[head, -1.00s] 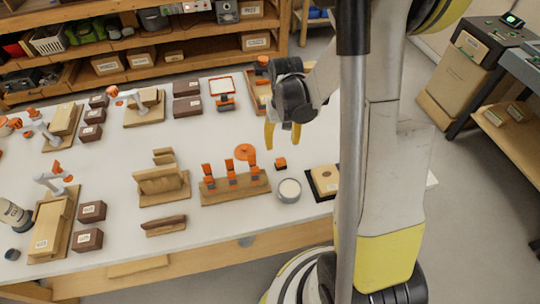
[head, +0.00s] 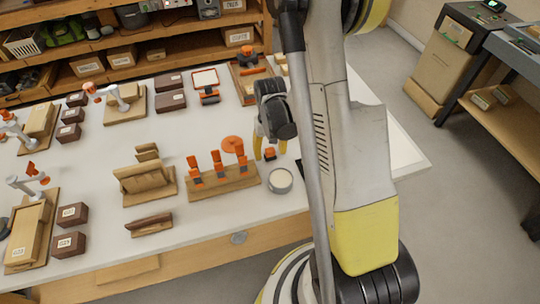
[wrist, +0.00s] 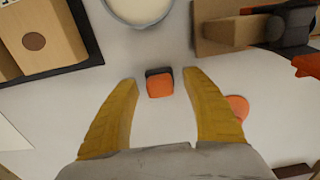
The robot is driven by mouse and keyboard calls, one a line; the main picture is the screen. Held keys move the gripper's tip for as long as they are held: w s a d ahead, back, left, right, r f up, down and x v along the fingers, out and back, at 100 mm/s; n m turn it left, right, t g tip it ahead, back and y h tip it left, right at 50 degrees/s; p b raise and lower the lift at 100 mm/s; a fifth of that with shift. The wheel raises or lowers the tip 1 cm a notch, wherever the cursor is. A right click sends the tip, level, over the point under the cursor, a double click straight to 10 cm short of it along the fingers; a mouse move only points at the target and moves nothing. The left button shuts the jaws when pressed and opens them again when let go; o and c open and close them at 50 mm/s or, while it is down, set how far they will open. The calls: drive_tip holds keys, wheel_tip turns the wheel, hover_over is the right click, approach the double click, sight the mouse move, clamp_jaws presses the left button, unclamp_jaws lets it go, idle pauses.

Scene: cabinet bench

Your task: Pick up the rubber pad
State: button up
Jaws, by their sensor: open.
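A small block with an orange face and a dark grey part (wrist: 159,84), which looks like the rubber pad, lies on the white tabletop. In the wrist view it sits between the tips of my gripper's two yellow fingers, with clear space on both sides. In the head view the block (head: 270,153) shows beside the fingers. My gripper (head: 271,146) is open, empty and pointing down over the block. I cannot tell its exact height above the table.
A round grey-rimmed container (head: 280,181) stands close in front of the block. A wooden stand with orange-topped tools (head: 222,182) is to the left, with a flat orange disc (head: 232,143) behind it. A wooden box on a black mat (wrist: 42,40) is near too.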

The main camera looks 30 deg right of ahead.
sight(270, 149)
drive_tip(key=shift+r, duration=0.1)
drive_tip(key=shift+c, duration=0.5)
clamp_jaws()
wheel_tip(270, 149, up, 5)
drive_tip(key=shift+f+p, duration=0.15)
drive_tip(key=shift+p, duration=1)
drive_tip(key=s+d+r+p, duration=0.3)
drive_tip(key=s+d+r, duration=0.2)
drive_tip(key=s, duration=0.5)
drive_tip(key=shift+s+d+r, duration=0.2)
drive_tip(key=shift+r, duration=0.45)
